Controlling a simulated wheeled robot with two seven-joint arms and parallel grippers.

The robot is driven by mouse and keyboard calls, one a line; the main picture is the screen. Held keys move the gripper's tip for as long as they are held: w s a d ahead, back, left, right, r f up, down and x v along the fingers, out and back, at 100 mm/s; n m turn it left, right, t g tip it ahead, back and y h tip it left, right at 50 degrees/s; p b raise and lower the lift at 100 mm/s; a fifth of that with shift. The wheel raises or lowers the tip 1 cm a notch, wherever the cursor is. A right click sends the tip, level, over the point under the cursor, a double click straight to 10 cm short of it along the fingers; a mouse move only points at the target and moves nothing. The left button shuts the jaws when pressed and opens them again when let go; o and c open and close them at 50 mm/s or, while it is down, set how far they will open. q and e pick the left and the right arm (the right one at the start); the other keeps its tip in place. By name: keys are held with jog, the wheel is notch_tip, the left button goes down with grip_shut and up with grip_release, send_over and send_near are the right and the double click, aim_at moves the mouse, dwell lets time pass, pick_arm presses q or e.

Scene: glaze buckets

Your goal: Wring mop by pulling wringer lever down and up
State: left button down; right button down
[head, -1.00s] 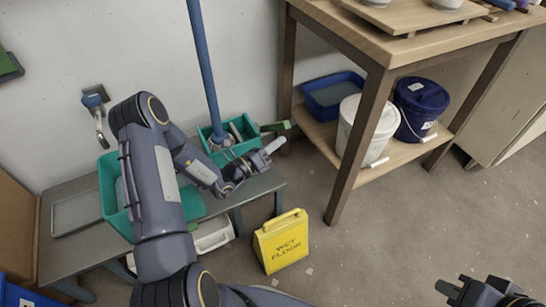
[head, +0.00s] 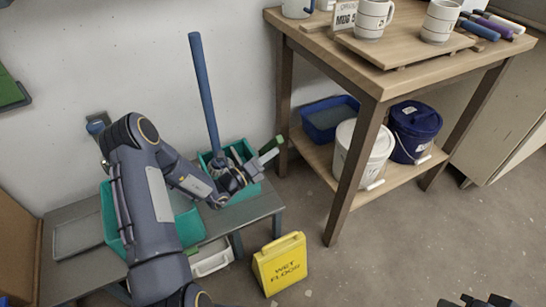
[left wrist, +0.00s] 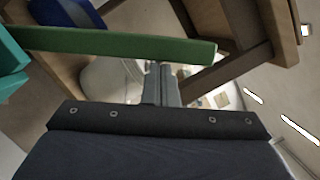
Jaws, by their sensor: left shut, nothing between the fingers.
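A mop with a blue handle (head: 205,95) stands in a teal mop bucket (head: 252,187) on a low grey bench. The wringer's green lever (head: 271,147) sticks out at the bucket's right side and tilts up to the right. My left gripper (head: 264,159) is shut and empty, close beside the lever. In the left wrist view the lever (left wrist: 120,43) is a green bar crossing above the closed fingertips (left wrist: 160,70); contact cannot be told. The mop head is mostly hidden by my left wrist. My right gripper (head: 485,300) is only partly in view at the bottom right.
A second teal tub (head: 112,215) is behind my left arm on the grey bench (head: 255,208). A yellow wet-floor sign (head: 280,264) stands on the floor. A wooden table (head: 365,75) with mugs, and buckets on its shelf, stands right.

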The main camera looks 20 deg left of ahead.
pick_arm(q)
jog(key=w+a+r+n+y+p, duration=0.1)
jog(key=w+a+r+n+p, duration=0.2)
jog(key=w+a+r, duration=0.1)
jog(key=shift+a+p, duration=0.35)
jog(key=shift+p, duration=0.05)
jog(key=shift+r, duration=0.1)
dwell(0.3)
